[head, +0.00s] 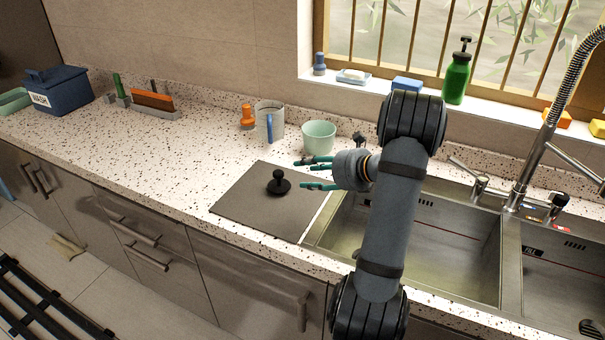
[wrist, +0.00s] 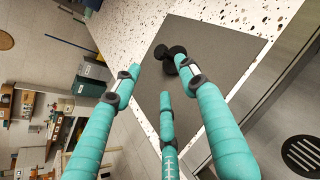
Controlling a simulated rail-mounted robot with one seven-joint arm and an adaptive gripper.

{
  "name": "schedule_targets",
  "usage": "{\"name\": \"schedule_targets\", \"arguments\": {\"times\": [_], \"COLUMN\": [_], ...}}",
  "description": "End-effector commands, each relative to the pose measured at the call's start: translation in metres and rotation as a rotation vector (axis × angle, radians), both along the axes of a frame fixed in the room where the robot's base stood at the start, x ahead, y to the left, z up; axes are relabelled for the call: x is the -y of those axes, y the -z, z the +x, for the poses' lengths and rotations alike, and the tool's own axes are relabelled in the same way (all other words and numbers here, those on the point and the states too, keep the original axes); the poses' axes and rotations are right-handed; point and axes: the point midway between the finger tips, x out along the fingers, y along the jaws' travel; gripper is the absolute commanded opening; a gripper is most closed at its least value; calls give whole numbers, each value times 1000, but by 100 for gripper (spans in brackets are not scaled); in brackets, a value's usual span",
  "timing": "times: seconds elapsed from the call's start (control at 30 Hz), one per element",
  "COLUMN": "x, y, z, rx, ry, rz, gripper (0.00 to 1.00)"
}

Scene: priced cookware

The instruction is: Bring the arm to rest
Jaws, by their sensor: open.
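My gripper (head: 301,174) is open, with its teal fingers spread and pointing left over the right part of a flat grey mat (head: 240,205). In the wrist view its fingers (wrist: 160,72) are apart with nothing between them. A small black knobbed object (head: 278,183) stands on the mat, just left of the fingertips and apart from them in the head view. It shows beyond the fingertips in the wrist view (wrist: 172,52). My arm extends from the bottom of the head view across the sink edge.
A steel double sink (head: 450,250) with a tall faucet (head: 540,150) lies to the right. A pale green cup (head: 319,136), a grey mug (head: 275,112) and an orange object (head: 247,118) stand behind the mat. A blue box (head: 60,90) is far left.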

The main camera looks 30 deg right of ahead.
Motion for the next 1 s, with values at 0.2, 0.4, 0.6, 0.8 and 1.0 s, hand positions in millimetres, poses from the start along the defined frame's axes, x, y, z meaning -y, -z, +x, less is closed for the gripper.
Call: {"name": "schedule_targets", "arguments": {"times": [0.2,0.4,0.6,0.8,1.0], "x": [0,-1,-10,-22,-34], "y": [0,2,14,34,54], "z": [-1,3,24,59,94], "rx": [0,-1,-2,-3,-2], "ry": [0,-1,-4,-5,-4], "rz": [0,0,2,1,-1], "gripper": [43,43,43,43,43]}}
